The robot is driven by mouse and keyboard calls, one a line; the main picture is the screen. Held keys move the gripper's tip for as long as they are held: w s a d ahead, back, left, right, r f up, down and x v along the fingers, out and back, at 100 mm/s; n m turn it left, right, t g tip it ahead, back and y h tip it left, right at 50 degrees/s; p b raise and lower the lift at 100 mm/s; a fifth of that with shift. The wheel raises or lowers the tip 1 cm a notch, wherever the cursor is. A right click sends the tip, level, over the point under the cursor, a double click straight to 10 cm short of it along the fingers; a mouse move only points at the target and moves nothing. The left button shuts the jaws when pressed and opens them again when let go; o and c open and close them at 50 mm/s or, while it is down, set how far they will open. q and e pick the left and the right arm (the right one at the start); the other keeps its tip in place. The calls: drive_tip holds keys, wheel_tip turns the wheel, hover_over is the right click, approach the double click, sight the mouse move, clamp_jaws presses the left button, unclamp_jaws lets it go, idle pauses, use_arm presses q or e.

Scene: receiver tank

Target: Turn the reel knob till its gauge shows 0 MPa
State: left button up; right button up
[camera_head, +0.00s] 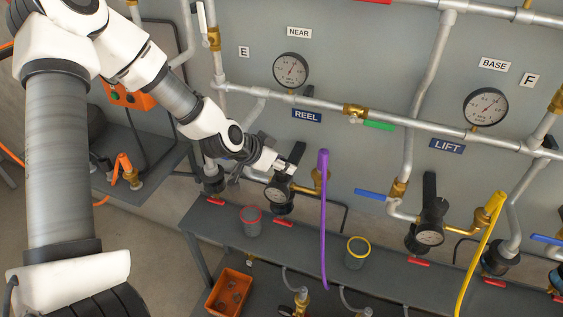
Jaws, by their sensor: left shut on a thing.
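The blue REEL label (307,116) is on the grey panel. Below it is the reel regulator, with a black knob (297,153) and a small round gauge (278,194) on its front. The gauge's needle and numbers are too small to read. My left gripper (286,166) reaches in from the left and is shut on the reel knob, hiding part of it. My right gripper is not in view.
A purple hose (323,220) hangs just right of the reel regulator. The LIFT regulator (431,214) and a yellow hose (480,254) stand farther right. Red-rimmed (251,222) and yellow-rimmed (357,253) cups are on the grey shelf. An orange bin (229,293) is below.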

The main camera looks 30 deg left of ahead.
use_arm(q)
drive_tip(key=shift+n+y, duration=0.4)
drive_tip(key=shift+n, duration=0.1)
drive_tip(key=shift+d+n+y+p, duration=0.1)
drive_tip(key=shift+n+y+p, duration=0.4)
drive_tip(key=shift+n, duration=0.1)
drive_tip(key=n+y, duration=0.2)
drive_tip(key=n, duration=0.1)
drive_tip(key=shift+n+g+y+p, duration=0.3)
drive_tip(key=shift+n+y+p, duration=0.65)
drive_tip(key=shift+n+y, duration=0.75)
drive_tip(key=shift+f+n, duration=0.1)
drive_tip(key=shift+n, duration=0.2)
drive_tip(key=o, duration=1.1)
drive_tip(key=shift+o, duration=0.2)
